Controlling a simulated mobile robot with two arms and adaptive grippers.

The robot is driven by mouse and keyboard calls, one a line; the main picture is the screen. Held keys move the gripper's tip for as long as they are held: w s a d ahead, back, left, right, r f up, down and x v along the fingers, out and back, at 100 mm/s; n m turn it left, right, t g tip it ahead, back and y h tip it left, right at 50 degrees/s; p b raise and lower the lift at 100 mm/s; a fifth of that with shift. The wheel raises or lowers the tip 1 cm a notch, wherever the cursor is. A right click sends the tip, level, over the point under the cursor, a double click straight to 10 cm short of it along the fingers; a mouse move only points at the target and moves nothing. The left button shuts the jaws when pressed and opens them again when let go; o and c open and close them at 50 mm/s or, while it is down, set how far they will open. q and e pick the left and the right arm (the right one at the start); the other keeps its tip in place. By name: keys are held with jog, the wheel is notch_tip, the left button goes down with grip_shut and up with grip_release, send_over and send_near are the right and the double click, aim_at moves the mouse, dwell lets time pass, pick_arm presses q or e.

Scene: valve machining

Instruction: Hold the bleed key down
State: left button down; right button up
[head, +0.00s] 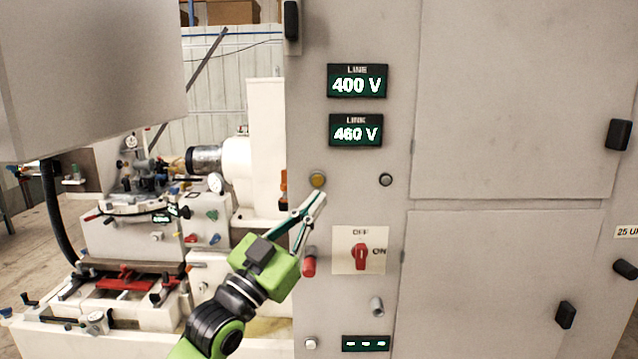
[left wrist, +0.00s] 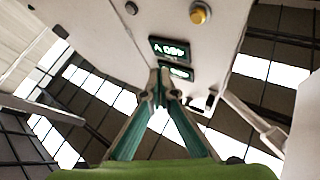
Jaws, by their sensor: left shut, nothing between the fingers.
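The grey cabinet panel (head: 400,145) carries a yellow round button (head: 318,180) and a dark round button (head: 386,180); neither shows a readable label, so I cannot tell which is the bleed key. My left gripper (head: 319,196) is shut and empty, its tips just below the yellow button in the head view; contact cannot be told. In the left wrist view, the shut tips (left wrist: 160,86) show with the yellow button (left wrist: 199,13) above right and the dark button (left wrist: 131,7) above left. My right gripper is not in view.
A red rotary switch (head: 361,257) stands upright, toward OFF. A red cylinder (head: 309,263) and a grey knob (head: 377,306) protrude below. A white machine (head: 150,235) stands at left.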

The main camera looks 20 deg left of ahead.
aim_at(317, 180)
pick_arm(q)
jog(key=shift+s+a, duration=0.1)
jog(key=shift+a, duration=0.05)
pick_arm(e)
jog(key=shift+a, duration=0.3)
